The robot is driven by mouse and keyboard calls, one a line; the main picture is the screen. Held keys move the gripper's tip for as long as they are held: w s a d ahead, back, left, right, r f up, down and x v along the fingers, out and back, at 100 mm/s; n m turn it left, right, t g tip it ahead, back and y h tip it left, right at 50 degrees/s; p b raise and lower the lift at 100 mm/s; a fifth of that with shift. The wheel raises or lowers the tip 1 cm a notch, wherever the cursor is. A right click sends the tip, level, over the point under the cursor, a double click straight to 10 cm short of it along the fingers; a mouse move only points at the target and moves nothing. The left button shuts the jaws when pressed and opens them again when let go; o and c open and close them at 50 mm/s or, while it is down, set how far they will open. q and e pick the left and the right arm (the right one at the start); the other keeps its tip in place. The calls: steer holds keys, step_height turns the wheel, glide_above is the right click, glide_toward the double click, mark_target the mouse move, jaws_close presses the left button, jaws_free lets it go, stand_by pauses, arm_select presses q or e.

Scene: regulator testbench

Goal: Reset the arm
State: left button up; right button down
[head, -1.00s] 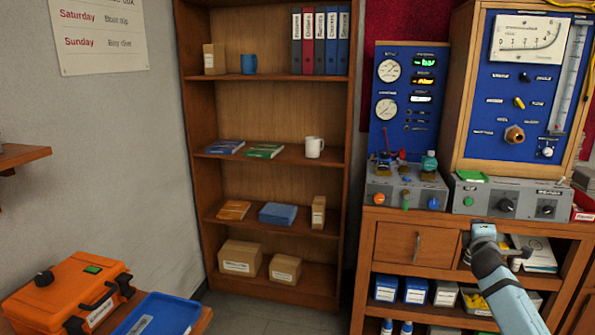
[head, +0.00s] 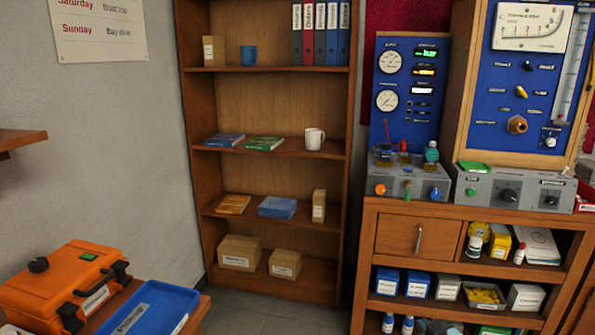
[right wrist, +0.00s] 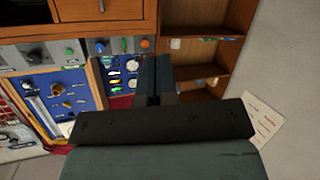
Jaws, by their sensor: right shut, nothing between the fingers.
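My right gripper (right wrist: 156,68) shows in the right wrist view, its two dark fingers together with nothing between them. It is in free air, with the testbench and the shelf unit beyond it, and touches nothing that I can see. That view is turned nearly upside down. In the head view no part of my right arm shows now. My left gripper is in neither view now.
The wooden testbench (head: 385,255) with its gauge panel (head: 402,105) stands at the right. A tall bookshelf (head: 265,175) stands behind. An orange case (head: 50,285) and a blue tray (head: 160,312) are at the lower left. Floor shows between them.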

arm_select(q)
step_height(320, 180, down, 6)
steer(key=b, duration=0.5)
arm_select(e)
steer(key=s+a+f+g+y, duration=0.1)
steer(key=s+a+f, duration=0.3)
steer(key=s, duration=0.6)
steer(key=s+a+f+y, duration=0.1)
steer(key=s+a, duration=0.4)
steer(key=s, duration=0.5)
steer(key=s+a+f+g+y, duration=0.1)
steer(key=s+a+f, duration=0.3)
steer(key=s, duration=0.6)
arm_select(q)
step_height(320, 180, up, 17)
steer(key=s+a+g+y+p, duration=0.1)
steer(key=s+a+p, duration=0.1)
steer(key=p, duration=2.8)
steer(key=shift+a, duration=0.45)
arm_select(e)
step_height(320, 180, up, 19)
steer(key=s+d+g+h, duration=0.1)
steer(key=s+d, duration=0.1)
steer(key=shift+s+m, duration=0.3)
steer(key=shift+s, duration=0.05)
steer(key=shift+f, duration=0.2)
